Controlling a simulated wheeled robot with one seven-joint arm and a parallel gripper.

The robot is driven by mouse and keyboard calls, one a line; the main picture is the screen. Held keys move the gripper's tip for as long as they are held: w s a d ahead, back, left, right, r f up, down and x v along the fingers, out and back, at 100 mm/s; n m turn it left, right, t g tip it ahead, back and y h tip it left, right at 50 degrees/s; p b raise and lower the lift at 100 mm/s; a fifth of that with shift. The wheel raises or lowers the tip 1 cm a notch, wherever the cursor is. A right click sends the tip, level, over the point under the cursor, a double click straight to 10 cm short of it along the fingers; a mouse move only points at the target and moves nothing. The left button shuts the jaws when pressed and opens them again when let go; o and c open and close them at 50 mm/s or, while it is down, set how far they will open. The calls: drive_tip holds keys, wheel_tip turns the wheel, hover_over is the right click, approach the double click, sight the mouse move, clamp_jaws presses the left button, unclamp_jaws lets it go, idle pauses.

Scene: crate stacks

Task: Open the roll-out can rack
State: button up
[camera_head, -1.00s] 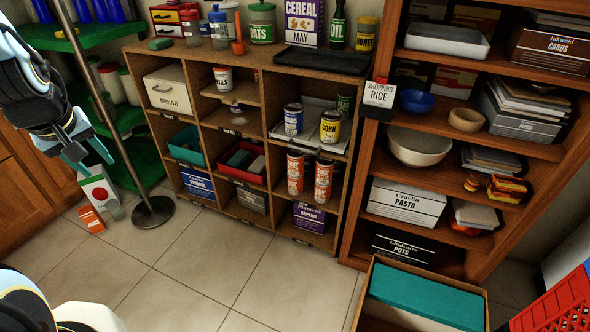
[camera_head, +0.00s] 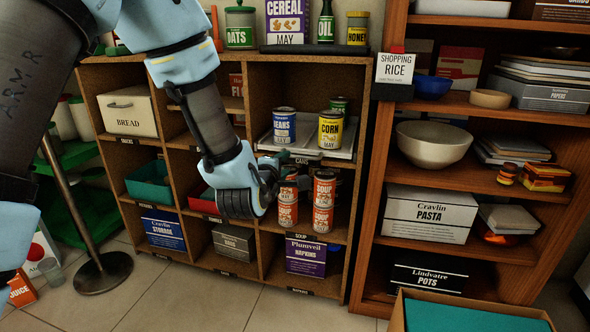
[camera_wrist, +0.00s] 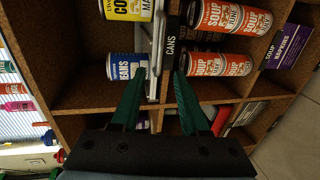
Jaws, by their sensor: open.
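The can rack (camera_head: 345,150) is a pale, flat roll-out tray in the upper right compartment of the wooden shelf. A blue beans can (camera_head: 284,127), a yellow corn can (camera_head: 330,130) and a green can stand on it. Its front carries a black CANS label, and the rack's edge (camera_wrist: 157,45) also shows in the wrist view. My gripper (camera_head: 278,165) is at the rack's front, left of its middle. In the wrist view, the green fingers of my gripper (camera_wrist: 162,75) are apart, one on each side of the rack's front edge. I cannot tell whether they touch it.
Orange soup cans (camera_head: 322,206) stand in the compartment just below, close to my gripper. A brown bookcase (camera_head: 372,200) with bowls and boxes adjoins on the right. A box with a teal top (camera_head: 450,318) is on the floor at front right. A metal pole (camera_head: 75,215) stands at left.

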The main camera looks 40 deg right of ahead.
sight(294, 156)
drive_tip(key=b+x, duration=0.1)
drive_tip(key=x, duration=0.9)
drive_tip(key=shift+w+d, duration=0.15)
drive_tip(key=shift+d, duration=0.05)
clamp_jaws()
idle(1.1)
